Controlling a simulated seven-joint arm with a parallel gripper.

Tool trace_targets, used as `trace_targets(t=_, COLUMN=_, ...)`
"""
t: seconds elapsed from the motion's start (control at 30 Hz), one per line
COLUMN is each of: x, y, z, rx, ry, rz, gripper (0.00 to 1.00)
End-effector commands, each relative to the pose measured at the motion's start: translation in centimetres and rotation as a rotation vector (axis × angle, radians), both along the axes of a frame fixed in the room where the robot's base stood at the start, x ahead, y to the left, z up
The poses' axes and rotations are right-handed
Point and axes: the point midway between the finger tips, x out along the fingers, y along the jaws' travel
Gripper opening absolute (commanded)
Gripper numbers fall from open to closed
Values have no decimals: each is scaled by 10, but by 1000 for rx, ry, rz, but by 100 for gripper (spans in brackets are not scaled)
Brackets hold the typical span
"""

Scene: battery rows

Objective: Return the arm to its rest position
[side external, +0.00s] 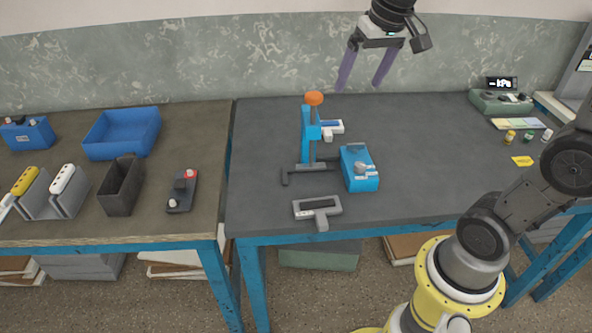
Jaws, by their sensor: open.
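My gripper (367,74) is at the top of the side external view, above the back of the dark grey table (425,135). Its two long purple fingers point down and stand apart, with nothing between them. It is clear of the objects on the table. My arm rises from a yellow and grey base at the lower right, and part of it runs out of the frame.
Below my gripper stand a blue press with an orange knob (314,99), a blue box (359,168) and a grey handled tool (317,208). A gauge (500,100) and small bottles (528,137) are at the right. The left table holds a blue tray (122,120), a dark bin (121,187) and racks.

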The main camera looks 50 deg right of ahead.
Motion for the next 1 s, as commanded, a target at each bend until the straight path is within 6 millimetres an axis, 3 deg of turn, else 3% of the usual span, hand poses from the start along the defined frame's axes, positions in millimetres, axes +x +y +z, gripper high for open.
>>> trace_targets(t=0.03, x=-20, y=17, z=6, rx=-12, ry=-36, rz=52, gripper=95)
trace_targets(t=0.17, x=-68, y=46, z=6, rx=-39, ry=-111, rz=177, gripper=95)
trace_targets(t=0.3, x=-116, y=65, z=-14, rx=-68, ry=-173, rz=304, gripper=95)
trace_targets(t=0.4, x=-138, y=71, z=-33, rx=-85, ry=-191, rz=368, gripper=95)
trace_targets(t=0.6, x=-153, y=71, z=-63, rx=-106, ry=-164, rz=430, gripper=95)
trace_targets(t=1.0, x=-150, y=71, z=-60, rx=-115, ry=-173, rz=443, gripper=95)
